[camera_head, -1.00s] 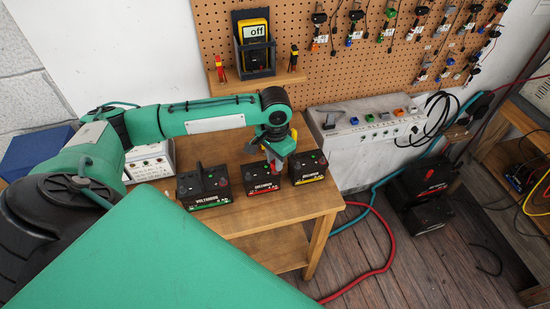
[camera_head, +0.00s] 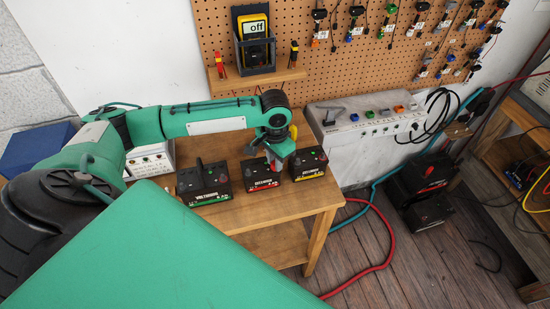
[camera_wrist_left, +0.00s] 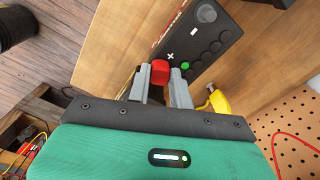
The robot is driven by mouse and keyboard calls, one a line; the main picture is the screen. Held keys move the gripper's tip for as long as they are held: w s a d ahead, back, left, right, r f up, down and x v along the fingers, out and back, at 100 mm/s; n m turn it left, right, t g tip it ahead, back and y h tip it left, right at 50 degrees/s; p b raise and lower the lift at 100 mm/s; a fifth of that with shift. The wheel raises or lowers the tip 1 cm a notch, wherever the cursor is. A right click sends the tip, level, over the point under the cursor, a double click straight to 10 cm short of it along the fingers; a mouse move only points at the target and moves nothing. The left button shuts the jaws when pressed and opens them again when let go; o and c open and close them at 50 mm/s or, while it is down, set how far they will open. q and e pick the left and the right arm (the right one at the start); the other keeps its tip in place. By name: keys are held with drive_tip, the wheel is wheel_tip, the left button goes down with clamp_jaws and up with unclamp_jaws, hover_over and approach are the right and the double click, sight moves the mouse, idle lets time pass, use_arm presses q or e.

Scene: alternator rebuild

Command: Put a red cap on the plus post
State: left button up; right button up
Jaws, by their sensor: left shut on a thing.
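Three black batteries stand in a row on the wooden bench: one with a green stripe (camera_head: 204,184), one with a red stripe (camera_head: 261,173) and one with a yellow stripe (camera_head: 308,163). My left gripper (camera_head: 276,162) points down at the right end of the red-striped battery. In the left wrist view its grey fingers (camera_wrist_left: 161,87) are shut on a red cap (camera_wrist_left: 160,72). The cap is beside the plus mark of a black battery (camera_wrist_left: 195,42), and it hides the plus post. I cannot tell whether the cap touches the post. A grey post (camera_wrist_left: 206,13) shows at the far end.
A multimeter reading "off" (camera_head: 254,26) stands on a small shelf (camera_head: 262,80) on the pegboard (camera_head: 300,50). A grey box with switches (camera_head: 368,122) is right of the bench. The bench's front strip (camera_head: 270,212) is clear. A yellow object (camera_wrist_left: 219,101) is near the gripper.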

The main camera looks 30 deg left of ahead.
use_arm(q)
drive_tip(key=o, duration=0.8)
wheel_tip(320, 180, up, 14)
drive_tip(key=shift+f+b, duration=0.1)
drive_tip(key=shift+b, duration=1.15)
